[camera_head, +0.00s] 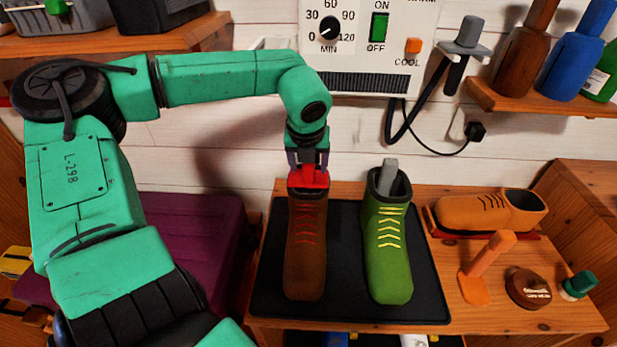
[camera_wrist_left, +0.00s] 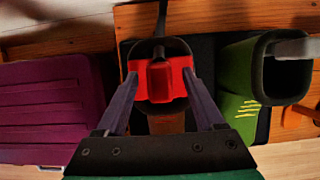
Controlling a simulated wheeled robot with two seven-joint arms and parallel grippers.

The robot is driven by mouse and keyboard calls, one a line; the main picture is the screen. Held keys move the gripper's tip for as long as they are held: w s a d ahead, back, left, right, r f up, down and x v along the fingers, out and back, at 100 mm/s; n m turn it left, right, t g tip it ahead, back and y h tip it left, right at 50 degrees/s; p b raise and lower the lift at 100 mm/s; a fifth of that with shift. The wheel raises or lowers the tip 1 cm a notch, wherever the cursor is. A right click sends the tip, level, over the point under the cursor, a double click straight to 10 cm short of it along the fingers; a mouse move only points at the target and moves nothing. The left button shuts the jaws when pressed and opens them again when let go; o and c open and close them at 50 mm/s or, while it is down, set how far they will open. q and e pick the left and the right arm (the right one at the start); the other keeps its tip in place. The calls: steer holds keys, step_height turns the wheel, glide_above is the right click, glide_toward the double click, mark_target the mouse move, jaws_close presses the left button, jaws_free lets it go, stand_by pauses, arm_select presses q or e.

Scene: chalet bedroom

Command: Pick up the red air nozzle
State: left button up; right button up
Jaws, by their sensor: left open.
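The red air nozzle (camera_head: 311,178) sits in the top opening of the brown boot (camera_head: 305,250), which stands on a black mat (camera_head: 345,290). My left gripper (camera_head: 308,163) is directly above the boot, pointing down, with its fingers at the nozzle. In the left wrist view the red nozzle (camera_wrist_left: 160,82) lies between the two open fingers of the left gripper (camera_wrist_left: 160,76). The fingers are on either side of it, very close; I cannot tell whether they touch. The boot's opening is partly hidden by the nozzle. My right gripper is not in view.
A green boot (camera_head: 387,250) with a grey nozzle (camera_head: 390,172) stands close on the right. Further right are an orange shoe (camera_head: 490,212), an orange tool (camera_head: 485,268) and a round brown tin (camera_head: 528,288). A white control box (camera_head: 365,60) hangs behind. A purple case (camera_head: 190,240) is left.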

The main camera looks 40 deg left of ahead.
arm_select(q)
steer(key=shift+w+a+f, duration=0.15)
steer(key=shift+f, duration=0.25)
steer(key=shift+r, duration=0.1)
jaws_close()
